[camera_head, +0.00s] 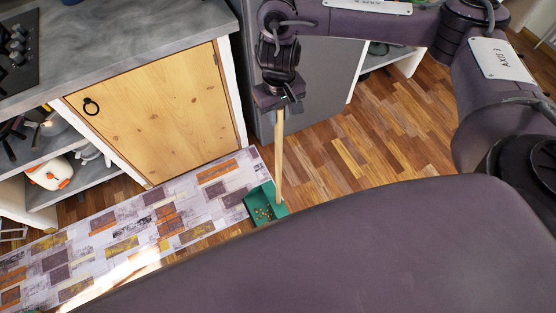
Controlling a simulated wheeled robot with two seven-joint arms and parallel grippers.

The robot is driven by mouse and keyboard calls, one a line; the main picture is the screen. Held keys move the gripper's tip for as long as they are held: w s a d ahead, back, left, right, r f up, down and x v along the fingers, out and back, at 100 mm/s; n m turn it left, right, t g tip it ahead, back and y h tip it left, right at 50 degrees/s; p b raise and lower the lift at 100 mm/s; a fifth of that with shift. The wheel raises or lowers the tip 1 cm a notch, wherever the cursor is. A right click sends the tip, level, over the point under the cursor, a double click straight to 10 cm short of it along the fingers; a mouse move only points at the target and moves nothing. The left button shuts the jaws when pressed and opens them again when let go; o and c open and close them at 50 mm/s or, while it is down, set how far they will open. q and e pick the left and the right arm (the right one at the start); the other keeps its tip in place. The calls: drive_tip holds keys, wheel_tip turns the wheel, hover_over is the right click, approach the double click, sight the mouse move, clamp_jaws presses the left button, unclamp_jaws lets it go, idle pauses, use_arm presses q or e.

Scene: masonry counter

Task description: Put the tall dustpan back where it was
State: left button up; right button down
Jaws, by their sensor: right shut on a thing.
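The tall dustpan has a long pale wooden handle (279,160) and a green pan (263,206). Small orange-brown bits lie in the pan. My right gripper (279,106) is shut on the top end of the handle, which hangs nearly upright below it. The pan is low, over or on the edge of the patterned rug; I cannot tell whether it touches the floor. Part of the pan's lower side is close to my own dark body in front. My left gripper is not in view.
A wooden cabinet door (150,115) under a grey countertop (120,42) stands at the left. A grey appliance panel (318,85) is behind the handle. A patterned rug (110,230) runs along the cabinet. Bare wood floor (400,130) lies open at the right.

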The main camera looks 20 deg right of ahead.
sight(279, 153)
wheel_tip(279, 153, down, 16)
drive_tip(key=b, duration=0.6)
drive_tip(key=shift+r, duration=0.25)
wheel_tip(279, 153, down, 4)
drive_tip(key=b, duration=0.2)
drive_tip(key=shift+r+b, duration=0.15)
drive_tip(key=shift+b, duration=0.25)
drive_tip(key=shift+f, duration=0.45)
drive_tip(key=shift+w, duration=0.1)
drive_tip(key=shift+r, duration=0.1)
drive_tip(key=c, duration=1.3)
unclamp_jaws()
drive_tip(key=shift+f, duration=0.2)
drive_tip(key=shift+o, duration=0.2)
